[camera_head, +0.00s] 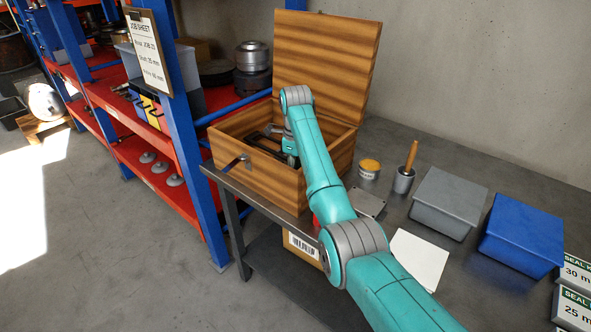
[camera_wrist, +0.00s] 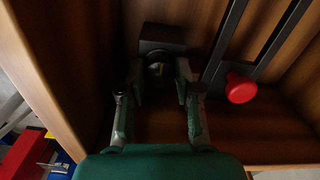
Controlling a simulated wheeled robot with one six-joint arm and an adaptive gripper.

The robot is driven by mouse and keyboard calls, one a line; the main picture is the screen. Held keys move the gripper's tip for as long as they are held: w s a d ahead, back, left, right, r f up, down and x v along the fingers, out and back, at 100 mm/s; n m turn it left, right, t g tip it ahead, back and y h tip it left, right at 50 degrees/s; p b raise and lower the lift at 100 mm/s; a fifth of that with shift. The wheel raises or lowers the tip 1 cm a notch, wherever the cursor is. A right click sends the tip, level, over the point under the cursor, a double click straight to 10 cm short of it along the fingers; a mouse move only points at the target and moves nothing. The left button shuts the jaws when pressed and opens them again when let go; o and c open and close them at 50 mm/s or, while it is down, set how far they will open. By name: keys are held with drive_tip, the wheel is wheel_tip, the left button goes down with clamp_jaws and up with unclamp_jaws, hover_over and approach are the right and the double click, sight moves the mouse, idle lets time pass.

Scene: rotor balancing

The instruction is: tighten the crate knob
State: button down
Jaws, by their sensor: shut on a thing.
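The wooden crate (camera_head: 262,178) stands on the grey bench with its lid (camera_head: 325,60) raised. My arm reaches into the crate, and in the head view my gripper is mostly hidden behind the arm and crate wall. In the wrist view my gripper (camera_wrist: 159,74) has a finger on each side of a small, dark round knob (camera_wrist: 158,68) under a black block (camera_wrist: 161,45), and it is shut on this knob. The knob is in shadow and its details are unclear. A red knob (camera_wrist: 240,88) on a dark frame (camera_wrist: 232,45) is to the right, apart from the fingers.
To the crate's right are a yellow-topped jar (camera_head: 369,168), a cup with a wooden handle (camera_head: 403,182), a grey box (camera_head: 446,204) and a blue box (camera_head: 522,240). A red-and-blue shelf (camera_head: 187,120) is close on the left.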

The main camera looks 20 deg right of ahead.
drive_tip(key=c, duration=0.8)
unclamp_jaws()
